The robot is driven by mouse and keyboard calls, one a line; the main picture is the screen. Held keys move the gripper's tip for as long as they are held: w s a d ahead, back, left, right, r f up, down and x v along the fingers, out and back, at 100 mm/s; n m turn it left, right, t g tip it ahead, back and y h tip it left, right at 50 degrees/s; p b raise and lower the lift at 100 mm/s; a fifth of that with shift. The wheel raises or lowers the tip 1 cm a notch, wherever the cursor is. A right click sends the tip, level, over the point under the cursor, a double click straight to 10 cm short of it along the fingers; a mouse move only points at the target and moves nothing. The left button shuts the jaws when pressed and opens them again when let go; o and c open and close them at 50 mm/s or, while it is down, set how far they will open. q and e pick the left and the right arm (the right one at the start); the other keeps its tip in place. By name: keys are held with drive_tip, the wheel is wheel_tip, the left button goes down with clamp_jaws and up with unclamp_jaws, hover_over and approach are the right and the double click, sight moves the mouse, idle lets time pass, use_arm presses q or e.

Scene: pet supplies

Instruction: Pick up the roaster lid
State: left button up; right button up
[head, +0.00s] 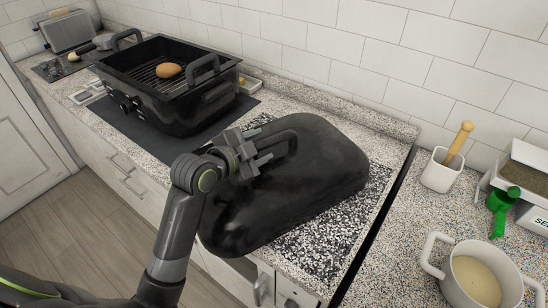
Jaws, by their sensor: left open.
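The roaster lid (318,165) is a large black domed cover lying on the speckled counter, with a dark loop handle (277,138) on its top. My left gripper (262,153) is open over the lid at its handle. Whether the fingers touch or straddle the handle is hard to tell. My right gripper is not in view. The black roaster (180,110) stands uncovered behind and to the left on a dark mat, with a brown egg-like item (168,70) on its rack.
A white pot (478,275) with pale contents stands at the lower right. A white cup (441,172) with a wooden tool, and a green scoop (499,205) by a bin, are near the wall. A toaster (68,31) is at the far left. The lid reaches the counter's front edge.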

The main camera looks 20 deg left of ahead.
sight(267, 143)
use_arm(q)
drive_tip(key=shift+w+d+f+p, duration=0.2)
drive_tip(key=shift+w+p, duration=0.1)
drive_tip(key=shift+w, duration=0.25)
drive_tip(key=shift+p+x, duration=0.5)
drive_tip(key=shift+x, duration=1.45)
drive_tip(key=shift+a+f, duration=0.1)
drive_tip(key=shift+f, duration=0.1)
drive_tip(key=shift+c, duration=0.4)
clamp_jaws()
drive_tip(key=shift+r, duration=0.15)
